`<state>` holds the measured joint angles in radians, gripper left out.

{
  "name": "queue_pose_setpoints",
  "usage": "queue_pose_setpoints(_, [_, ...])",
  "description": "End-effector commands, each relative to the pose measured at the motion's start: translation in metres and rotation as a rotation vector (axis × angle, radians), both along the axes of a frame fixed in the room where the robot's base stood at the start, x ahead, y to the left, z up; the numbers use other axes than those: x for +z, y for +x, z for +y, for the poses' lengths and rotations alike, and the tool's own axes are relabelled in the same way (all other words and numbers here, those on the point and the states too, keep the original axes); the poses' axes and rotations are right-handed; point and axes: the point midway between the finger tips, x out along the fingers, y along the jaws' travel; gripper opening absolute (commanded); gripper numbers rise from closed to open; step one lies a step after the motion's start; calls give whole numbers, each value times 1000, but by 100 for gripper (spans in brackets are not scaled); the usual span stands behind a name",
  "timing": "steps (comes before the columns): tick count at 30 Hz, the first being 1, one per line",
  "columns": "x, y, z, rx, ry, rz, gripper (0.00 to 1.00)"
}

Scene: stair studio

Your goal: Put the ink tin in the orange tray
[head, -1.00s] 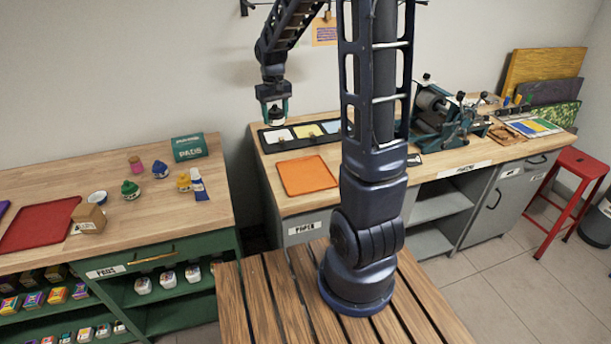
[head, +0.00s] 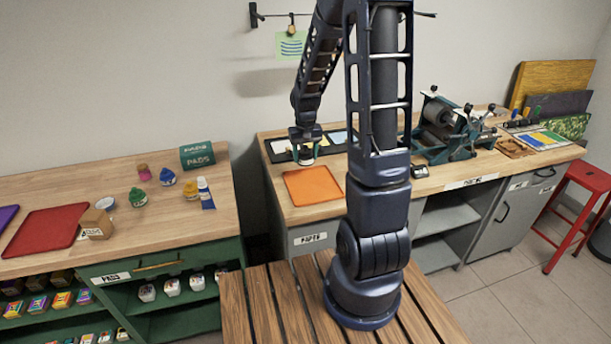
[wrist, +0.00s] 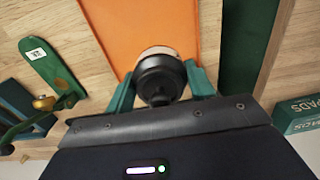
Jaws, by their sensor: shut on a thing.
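The ink tin (wrist: 160,80), round with a black top and a pale lower rim, is between the green fingers of my gripper (wrist: 161,84). In the head view the tin (head: 305,159) hangs small and partly covered below my gripper (head: 305,148), which is shut on it. The flat orange tray (head: 313,188) lies on the middle bench, and no thing shows in it. The tin appears near the tray's back edge in the head view. In the wrist view the orange tray (wrist: 140,22) shows behind the tin; I cannot tell the height between them.
A black holder with pale sheets (head: 280,147) lies behind the tray. A press (head: 445,125) stands to the right. The left bench bears a red tray (head: 45,229), a small cardboard box (head: 97,224), several ink pots and a green pads box (head: 197,155). A gap separates the benches.

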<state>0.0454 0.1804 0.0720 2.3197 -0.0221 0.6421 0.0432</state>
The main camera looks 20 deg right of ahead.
Motion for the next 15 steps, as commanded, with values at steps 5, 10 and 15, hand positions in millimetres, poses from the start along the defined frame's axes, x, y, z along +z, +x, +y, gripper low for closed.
queue_pose_setpoints(5, [-34, -1, 0, 2, 0, 3, 21])
queue_pose_setpoints(10, [-50, 0, 0, 1, 0, 0, 21])
queue_pose_setpoints(15, [-57, 0, 0, 0, 0, 1, 21])
